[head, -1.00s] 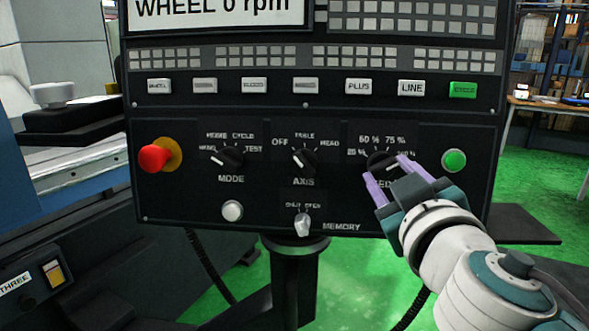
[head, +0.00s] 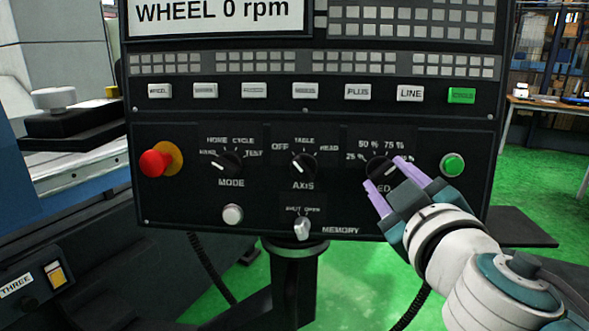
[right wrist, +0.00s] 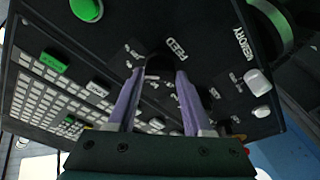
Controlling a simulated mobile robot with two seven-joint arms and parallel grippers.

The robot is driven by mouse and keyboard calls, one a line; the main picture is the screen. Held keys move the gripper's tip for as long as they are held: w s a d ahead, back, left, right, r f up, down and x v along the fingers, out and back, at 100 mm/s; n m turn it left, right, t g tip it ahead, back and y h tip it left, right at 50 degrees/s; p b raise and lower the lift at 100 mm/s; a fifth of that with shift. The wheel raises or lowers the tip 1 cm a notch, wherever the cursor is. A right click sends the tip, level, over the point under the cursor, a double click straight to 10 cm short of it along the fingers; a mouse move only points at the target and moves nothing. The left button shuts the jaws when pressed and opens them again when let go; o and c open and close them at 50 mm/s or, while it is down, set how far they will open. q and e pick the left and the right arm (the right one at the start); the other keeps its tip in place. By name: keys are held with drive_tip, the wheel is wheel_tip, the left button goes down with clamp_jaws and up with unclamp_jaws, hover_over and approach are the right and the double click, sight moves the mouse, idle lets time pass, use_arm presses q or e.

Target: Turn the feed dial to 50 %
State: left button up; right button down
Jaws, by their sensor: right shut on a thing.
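The feed dial (head: 379,168) is a black round knob at the lower right of the control panel, with 25 %, 50 % and 75 % printed around its top; the label at its right is partly covered. Its light pointer mark seems to face the upper right, on the 75 % side, away from 50 %. My right gripper (head: 386,174) has its purple fingers on either side of the knob, shut on it, and covers part of the FEED label. In the right wrist view the dial (right wrist: 158,66) is dark between the fingertips. My left gripper is not in view.
The axis dial (head: 304,166), mode dial (head: 231,161) and red stop button (head: 155,163) lie to the left. A green button (head: 453,165) sits close to the right of my gripper. The memory switch (head: 302,228) is lower left of it.

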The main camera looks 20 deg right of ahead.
drive_tip(key=n, duration=0.1)
drive_tip(key=n+p, duration=0.2)
drive_tip(key=n, duration=0.1)
drive_tip(key=shift+r+y, duration=0.3)
drive_tip(key=shift+y, duration=0.1)
drive_tip(key=n+g+p, duration=0.1)
drive_tip(key=n+p, duration=0.2)
drive_tip(key=n, duration=0.1)
drive_tip(key=shift+r, duration=0.1)
drive_tip(key=n+y+p, duration=0.1)
drive_tip(key=n+p, duration=0.2)
drive_tip(key=n, duration=0.1)
drive_tip(key=shift+g, duration=0.4)
drive_tip(key=shift+n+p, duration=0.55)
drive_tip(key=shift+n, duration=0.25)
drive_tip(key=shift+c, duration=1.6)
unclamp_jaws()
drive_tip(key=v, duration=0.9)
drive_tip(key=shift+s+a, duration=0.15)
drive_tip(key=shift+s, duration=0.2)
